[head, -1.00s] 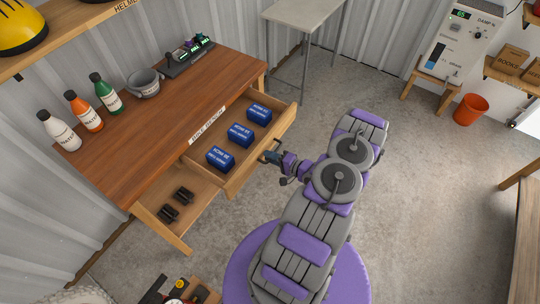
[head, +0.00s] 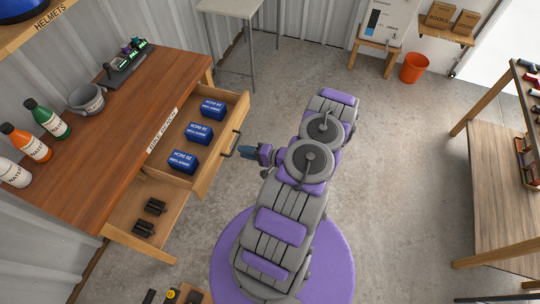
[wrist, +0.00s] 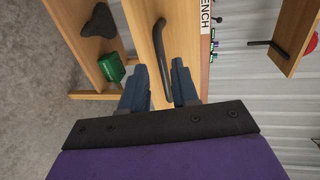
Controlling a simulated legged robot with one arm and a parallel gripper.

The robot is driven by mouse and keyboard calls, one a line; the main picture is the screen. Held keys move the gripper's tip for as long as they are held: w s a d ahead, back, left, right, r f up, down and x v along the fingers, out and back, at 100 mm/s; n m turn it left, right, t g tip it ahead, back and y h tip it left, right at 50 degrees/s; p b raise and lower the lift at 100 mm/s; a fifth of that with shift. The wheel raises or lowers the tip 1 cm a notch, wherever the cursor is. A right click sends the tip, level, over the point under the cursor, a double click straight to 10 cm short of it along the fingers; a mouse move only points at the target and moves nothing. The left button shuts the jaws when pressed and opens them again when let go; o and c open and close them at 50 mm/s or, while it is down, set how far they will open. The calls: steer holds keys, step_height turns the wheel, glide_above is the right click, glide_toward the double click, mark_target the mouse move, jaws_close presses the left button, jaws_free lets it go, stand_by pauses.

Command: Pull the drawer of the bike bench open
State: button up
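The bike bench (head: 120,125) has a brown wooden top and stands on the left in the head view. Its drawer (head: 213,166) is pulled out, with several blue boxes (head: 200,133) showing inside. The drawer's dark bar handle (head: 232,145) is on its front; it also shows in the wrist view (wrist: 161,45). My gripper (head: 246,152) is just to the right of the handle, with a small gap. In the wrist view my gripper (wrist: 158,75) has its two blue fingers apart, with the handle lined up between them and nothing gripped.
Bottles (head: 48,118), a grey bowl (head: 86,100) and a dark tray stand on the bench. A lower shelf (head: 135,215) holds black parts. A metal-legged table (head: 230,8) is behind, an orange bucket (head: 414,68) at the back right, a wooden workbench (head: 500,190) at right. Concrete floor between is clear.

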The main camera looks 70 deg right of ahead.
steer(key=a+p+v, duration=0.1)
steer(key=v, duration=1)
steer(key=shift+s+d, duration=0.25)
steer(key=shift+s, duration=0.1)
